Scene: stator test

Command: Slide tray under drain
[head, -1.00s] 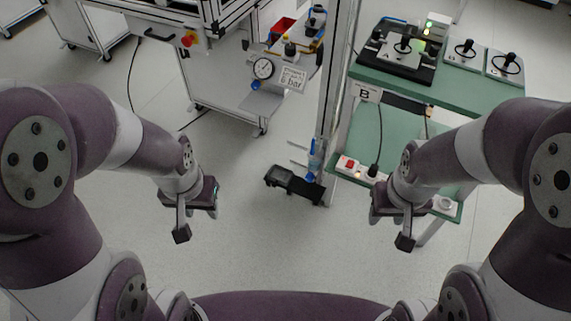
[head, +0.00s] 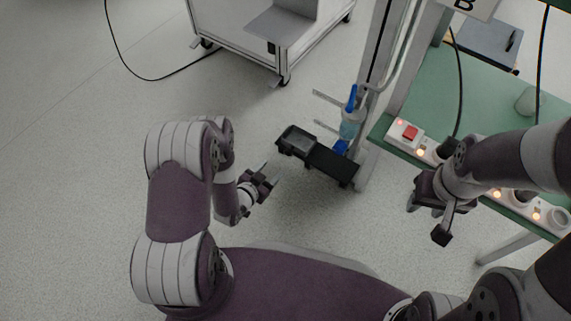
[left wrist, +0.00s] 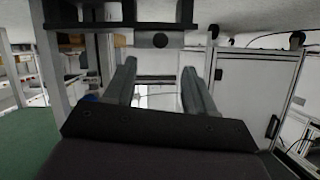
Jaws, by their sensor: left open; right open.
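The black tray (head: 298,141) is a shallow, open box at the left end of a low black shelf (head: 336,167) near the foot of a metal post. A clear bottle-like unit with blue parts (head: 350,122), possibly the drain, hangs on the post above and right of the tray. My left gripper (head: 265,175) is open and empty, left of and nearer than the tray, with a gap between them. In the left wrist view its two fingers (left wrist: 160,85) are apart with nothing between. My right gripper (head: 428,218) is open and empty by the green bench.
The metal post (head: 385,60) stands behind the tray. A green bench (head: 480,90) with a power strip (head: 420,143) and red switch is at right. A white wheeled cart (head: 240,30) stands at the back. The floor left of the tray is clear.

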